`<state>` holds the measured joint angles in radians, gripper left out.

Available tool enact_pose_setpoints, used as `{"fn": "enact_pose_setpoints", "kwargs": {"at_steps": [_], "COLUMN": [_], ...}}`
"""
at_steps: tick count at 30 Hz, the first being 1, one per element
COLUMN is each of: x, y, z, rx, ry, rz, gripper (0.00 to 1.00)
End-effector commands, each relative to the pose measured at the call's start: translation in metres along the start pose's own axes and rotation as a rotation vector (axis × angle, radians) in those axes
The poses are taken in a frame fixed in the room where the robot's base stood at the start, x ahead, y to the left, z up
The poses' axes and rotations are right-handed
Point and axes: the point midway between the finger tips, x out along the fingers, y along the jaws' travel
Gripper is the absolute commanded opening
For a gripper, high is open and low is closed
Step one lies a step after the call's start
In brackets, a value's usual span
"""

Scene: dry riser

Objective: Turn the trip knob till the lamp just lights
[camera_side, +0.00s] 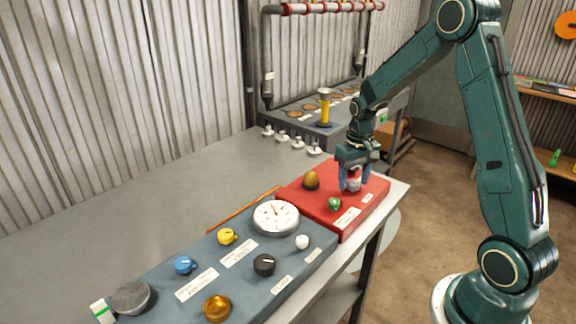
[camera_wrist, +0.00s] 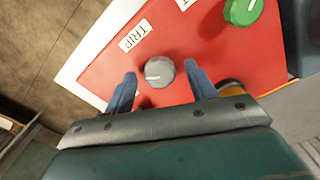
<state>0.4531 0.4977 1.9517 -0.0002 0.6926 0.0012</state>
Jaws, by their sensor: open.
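The trip knob (camera_wrist: 159,72) is a round grey knob with a white pointer line, on a red panel (camera_wrist: 105,73) beside a label reading TRIP (camera_wrist: 135,34). My gripper (camera_wrist: 162,80) is open, with one blue finger on each side of the knob and a gap showing on both sides. In the side view my gripper (camera_side: 354,184) points down over the red panel (camera_side: 330,212), and its fingers partly hide the knob (camera_side: 353,182). An amber dome (camera_side: 311,180), which may be the lamp, looks unlit on the same panel.
A green knob (camera_side: 334,204) sits close to my gripper on the red panel. A blue-grey panel (camera_side: 231,263) to the left carries a dial gauge (camera_side: 276,217) and several knobs. The grey bench (camera_side: 130,222) behind is mostly clear.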

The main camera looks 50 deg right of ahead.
Motion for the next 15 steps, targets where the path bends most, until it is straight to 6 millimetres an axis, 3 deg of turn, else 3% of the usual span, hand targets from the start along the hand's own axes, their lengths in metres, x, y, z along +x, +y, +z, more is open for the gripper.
{"fn": "enact_pose_setpoints", "kwargs": {"at_steps": [8, 15], "x": [-0.017, -0.051], "y": [0.0, 0.0], "z": [-0.001, -0.001], "rx": [0.0, 0.0], "ry": [0.002, 0.005], "rz": [0.0, 0.0], "gripper": [0.56, 0.56]}}
